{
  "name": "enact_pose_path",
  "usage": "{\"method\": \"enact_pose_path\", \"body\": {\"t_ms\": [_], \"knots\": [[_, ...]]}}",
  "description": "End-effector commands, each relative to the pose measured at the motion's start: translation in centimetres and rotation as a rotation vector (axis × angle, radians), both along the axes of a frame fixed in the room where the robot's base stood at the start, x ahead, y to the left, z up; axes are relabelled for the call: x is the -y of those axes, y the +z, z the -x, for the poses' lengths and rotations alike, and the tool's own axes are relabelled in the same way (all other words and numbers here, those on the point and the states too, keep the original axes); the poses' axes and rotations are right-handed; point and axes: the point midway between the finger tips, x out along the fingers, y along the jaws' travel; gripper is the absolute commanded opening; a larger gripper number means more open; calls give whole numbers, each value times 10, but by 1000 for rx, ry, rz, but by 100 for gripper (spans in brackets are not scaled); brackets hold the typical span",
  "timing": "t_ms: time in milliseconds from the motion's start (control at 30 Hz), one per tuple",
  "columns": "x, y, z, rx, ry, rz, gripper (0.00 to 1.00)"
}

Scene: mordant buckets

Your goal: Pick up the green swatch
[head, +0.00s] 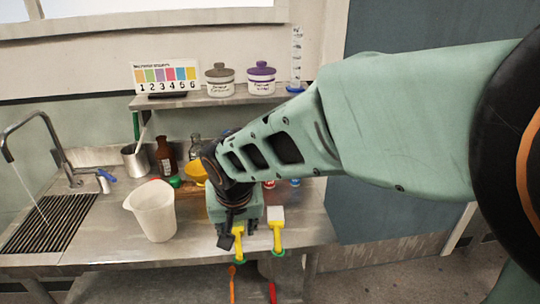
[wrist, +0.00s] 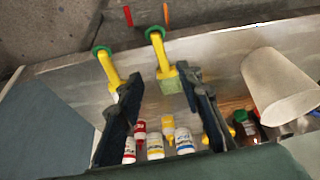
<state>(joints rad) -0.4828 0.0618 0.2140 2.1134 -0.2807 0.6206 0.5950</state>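In the wrist view a small pale green piece (wrist: 172,84) sits at the end of a yellow handle (wrist: 159,48) with a green ring, at the counter's front edge. It looks like the green swatch, though I cannot be sure. My gripper (wrist: 160,82) is open, its dark fingers apart, with the green piece between the tips, closer to the right finger. I cannot tell whether they touch. In the head view my gripper (head: 232,232) hides the green piece; its yellow handle (head: 238,244) shows below. A second yellow handle (head: 277,236) with a white end (head: 276,214) lies to the right.
A white pitcher (head: 153,212) stands left of my gripper, beside the sink drain (head: 48,222). Brown bottle (head: 165,157), metal cup (head: 134,160) and several small bottles (wrist: 155,146) stand further back. Two lidded jars (head: 261,79) and a colour chart (head: 166,76) are on the shelf.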

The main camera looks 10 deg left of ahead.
Motion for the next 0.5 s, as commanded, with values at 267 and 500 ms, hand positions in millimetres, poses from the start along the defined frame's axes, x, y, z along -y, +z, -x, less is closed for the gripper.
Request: {"method": "enact_pose_path", "body": {"t_ms": [267,500], "knots": [[-4,-40,-14,-4,2,4,33],[-7,-55,-20,-3,1,1,33]]}}
